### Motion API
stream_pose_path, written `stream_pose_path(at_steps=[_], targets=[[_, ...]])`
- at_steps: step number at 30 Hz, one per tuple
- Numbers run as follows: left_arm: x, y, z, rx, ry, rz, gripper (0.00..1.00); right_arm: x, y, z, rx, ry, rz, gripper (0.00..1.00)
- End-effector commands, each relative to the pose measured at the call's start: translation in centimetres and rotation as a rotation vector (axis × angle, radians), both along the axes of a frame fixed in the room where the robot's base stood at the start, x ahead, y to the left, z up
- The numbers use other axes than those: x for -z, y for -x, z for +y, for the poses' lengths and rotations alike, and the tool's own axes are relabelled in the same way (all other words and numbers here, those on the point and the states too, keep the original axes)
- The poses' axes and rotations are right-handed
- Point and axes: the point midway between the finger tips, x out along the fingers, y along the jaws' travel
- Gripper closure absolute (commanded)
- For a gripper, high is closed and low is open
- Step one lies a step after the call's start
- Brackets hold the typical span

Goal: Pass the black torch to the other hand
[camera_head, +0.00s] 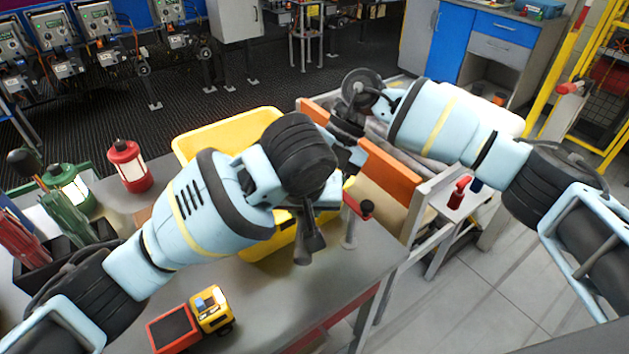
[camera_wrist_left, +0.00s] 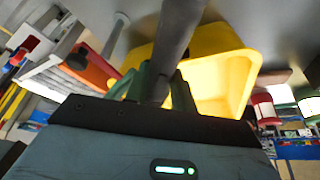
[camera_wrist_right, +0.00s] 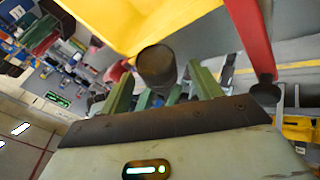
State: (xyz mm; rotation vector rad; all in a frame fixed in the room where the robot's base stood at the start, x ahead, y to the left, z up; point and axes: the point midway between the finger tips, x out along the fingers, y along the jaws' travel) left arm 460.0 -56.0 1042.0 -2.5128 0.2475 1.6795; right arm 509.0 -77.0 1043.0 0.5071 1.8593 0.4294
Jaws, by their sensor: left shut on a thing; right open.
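The black torch (camera_head: 310,240) is held at the left gripper (camera_head: 318,208), over the table in front of the yellow bin. In the left wrist view the torch (camera_wrist_left: 177,35) runs up from between the green fingers (camera_wrist_left: 152,88), which are shut on it. My right gripper (camera_head: 348,150) is behind the left one, its fingers mostly hidden in the head view. In the right wrist view its green fingers (camera_wrist_right: 160,92) are open, and a round dark end of the torch (camera_wrist_right: 157,66) shows between them. I cannot tell whether they touch it.
The yellow bin (camera_head: 190,145) stands close behind the grippers. A toy truck (camera_head: 190,318), red lantern (camera_head: 128,167) and green lantern (camera_head: 70,188) stand on the table.

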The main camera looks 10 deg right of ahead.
Motion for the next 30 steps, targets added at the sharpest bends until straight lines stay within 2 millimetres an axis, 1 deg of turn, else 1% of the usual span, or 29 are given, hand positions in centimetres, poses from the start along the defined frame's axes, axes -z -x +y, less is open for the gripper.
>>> stream_pose_path(at_steps=[2, 14, 15, 20, 30], targets=[[-0.07, -0.01, -0.01, 0.0, 0.0, -0.001, 1.0, -0.02, 0.0, 0.01, 0.0, 0.0, 0.0, 0.38], [-0.06, -0.02, 0.01, 0.0, 0.0, -0.001, 1.0, -0.03, -0.01, -0.01, 0.0, 0.001, 0.0, 0.9], [-0.06, -0.02, 0.01, 0.0, 0.0, -0.001, 0.71, -0.08, -0.02, 0.0, -0.001, 0.0, -0.001, 0.9], [-0.05, -0.01, 0.01, 0.0, 0.0, -0.001, 0.5, -0.09, -0.02, 0.0, -0.001, 0.0, -0.001, 0.91], [-0.3, 0.09, -0.01, 0.0, 0.001, -0.001, 0.49, -0.09, -0.02, 0.0, 0.0, -0.001, 0.0, 0.91]])
